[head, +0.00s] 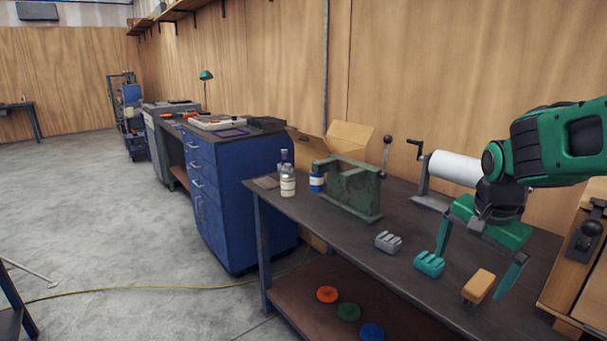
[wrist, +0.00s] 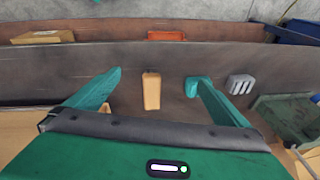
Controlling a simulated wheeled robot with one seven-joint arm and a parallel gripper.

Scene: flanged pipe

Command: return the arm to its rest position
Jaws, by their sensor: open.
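My gripper (head: 475,267) is green and open above the right part of the dark workbench (head: 405,275). In the wrist view its two fingers (wrist: 160,93) are spread wide. An orange-tan block (head: 478,287) lies on the bench; in the wrist view it shows between the fingers (wrist: 151,91). A teal ridged block (head: 429,264) lies by the left finger in the head view, and is partly hidden by a finger in the wrist view. My gripper holds nothing. My arm reaches in from the right, past a white cylinder (head: 455,169) on a cranked stand.
Coloured discs (head: 349,312) lie on the lower shelf. A wooden cabinet (head: 580,265) stands at right. Open floor (head: 110,220) lies left.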

